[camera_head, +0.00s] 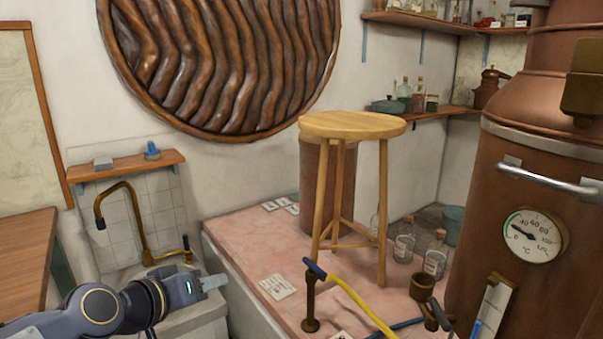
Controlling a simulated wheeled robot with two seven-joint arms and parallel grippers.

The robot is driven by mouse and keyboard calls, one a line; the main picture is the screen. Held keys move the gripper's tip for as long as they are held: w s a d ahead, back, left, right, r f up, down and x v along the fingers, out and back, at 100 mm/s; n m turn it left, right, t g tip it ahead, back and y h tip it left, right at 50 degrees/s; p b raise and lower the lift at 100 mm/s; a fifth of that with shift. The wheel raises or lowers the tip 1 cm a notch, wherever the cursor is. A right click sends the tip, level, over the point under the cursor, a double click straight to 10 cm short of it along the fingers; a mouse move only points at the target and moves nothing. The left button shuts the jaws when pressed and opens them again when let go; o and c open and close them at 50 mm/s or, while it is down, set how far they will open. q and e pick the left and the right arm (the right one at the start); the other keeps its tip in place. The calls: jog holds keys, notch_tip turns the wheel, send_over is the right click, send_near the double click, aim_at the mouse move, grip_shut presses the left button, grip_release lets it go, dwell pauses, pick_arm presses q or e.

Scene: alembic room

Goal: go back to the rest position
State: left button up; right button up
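My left arm comes in from the lower left. Its gripper (214,282) points right, in front of the sink corner and left of the pink tiled platform. I see its fingers edge-on, so I cannot tell whether they are open or shut. Nothing shows held in it. My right gripper is not in view.
A wooden stool (352,125) stands on the pink platform (245,245). A copper boiler (500,200) with a gauge (535,236) fills the right side. A sink with a brass faucet (140,225) and a wooden table (25,250) are at left. A yellow hose (362,305) is low in front.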

pick_arm(q)
jog(key=s+a+f+g+y, duration=0.1)
jog(key=s+f+g, duration=0.1)
jog(key=s+f, duration=0.35)
jog(key=s+a+f+g, duration=0.1)
jog(key=s+f+g, duration=0.15)
jog(key=s, duration=0.65)
jog(key=s+a+f+g+y, duration=0.1)
jog(key=s+f, duration=0.3)
jog(key=s, duration=0.3)
notch_tip(320, 180, up, 12)
jog(key=s+p, duration=0.1)
jog(key=p, duration=1.2)
jog(key=shift+s+a, duration=0.2)
jog(key=shift+a, duration=0.05)
jog(key=shift+f+g, duration=0.1)
jog(key=shift+g, duration=0.15)
